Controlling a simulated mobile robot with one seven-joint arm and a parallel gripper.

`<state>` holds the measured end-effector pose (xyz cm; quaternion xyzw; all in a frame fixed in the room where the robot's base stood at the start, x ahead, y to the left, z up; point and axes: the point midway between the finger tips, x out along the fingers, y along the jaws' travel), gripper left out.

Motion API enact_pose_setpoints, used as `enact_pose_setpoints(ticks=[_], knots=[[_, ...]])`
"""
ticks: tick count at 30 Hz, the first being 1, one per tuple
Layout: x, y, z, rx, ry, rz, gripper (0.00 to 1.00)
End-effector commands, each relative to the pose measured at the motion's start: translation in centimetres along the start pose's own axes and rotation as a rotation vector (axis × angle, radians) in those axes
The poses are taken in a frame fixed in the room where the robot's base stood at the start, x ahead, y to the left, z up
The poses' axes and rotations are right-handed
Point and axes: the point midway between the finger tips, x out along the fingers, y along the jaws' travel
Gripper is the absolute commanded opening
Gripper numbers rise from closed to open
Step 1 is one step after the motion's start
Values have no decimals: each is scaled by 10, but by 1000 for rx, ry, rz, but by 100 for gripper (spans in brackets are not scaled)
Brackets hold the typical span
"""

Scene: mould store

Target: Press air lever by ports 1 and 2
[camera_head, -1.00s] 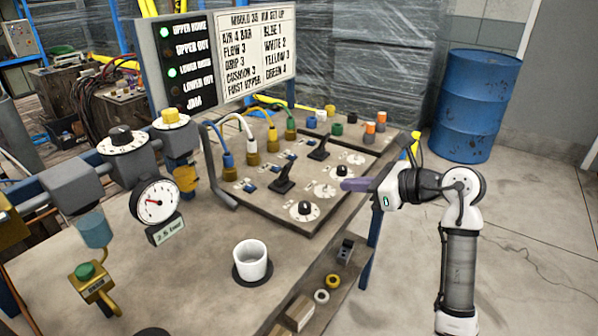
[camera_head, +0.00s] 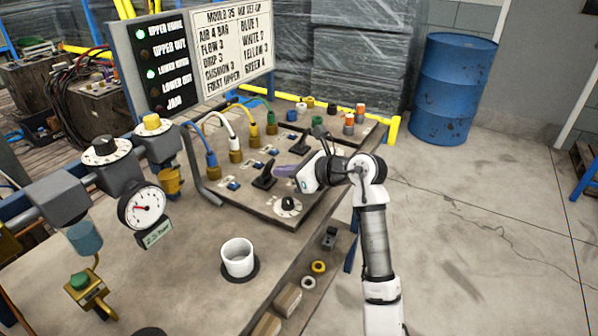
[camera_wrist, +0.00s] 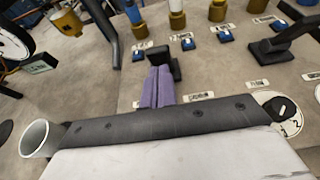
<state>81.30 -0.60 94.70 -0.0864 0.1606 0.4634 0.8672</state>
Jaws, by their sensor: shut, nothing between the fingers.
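The black air lever (camera_head: 265,174) nearest the blue (camera_head: 211,158) and white hose ports sits on the panel plate, its handle standing up at a tilt. It also shows in the wrist view (camera_wrist: 166,55), just beyond my fingertips. My gripper (camera_head: 280,172) has purple fingers, shut and empty, pointing left at this lever from its right side. The fingertips (camera_wrist: 158,74) overlap the lever's near part in the wrist view; I cannot tell whether they touch. A second black lever (camera_head: 300,143) stands farther back near the yellow and green hoses.
A dial (camera_head: 288,205) lies in front of the lever, and a white cup (camera_head: 237,257) stands nearer. A gauge (camera_head: 142,207) is at left. The sign board (camera_head: 232,45) has green lamps lit at Upper Home and Lower Home. A blue drum (camera_head: 452,90) stands right on open floor.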

Motion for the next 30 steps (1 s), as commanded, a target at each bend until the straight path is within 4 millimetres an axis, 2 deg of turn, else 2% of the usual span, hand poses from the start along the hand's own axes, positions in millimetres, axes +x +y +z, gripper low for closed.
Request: enact_pose_setpoints(ticks=[15, 30], knots=[[4, 0, 4, 0, 3, 0, 0], [6, 0, 11, -1, 88, -1, 0]])
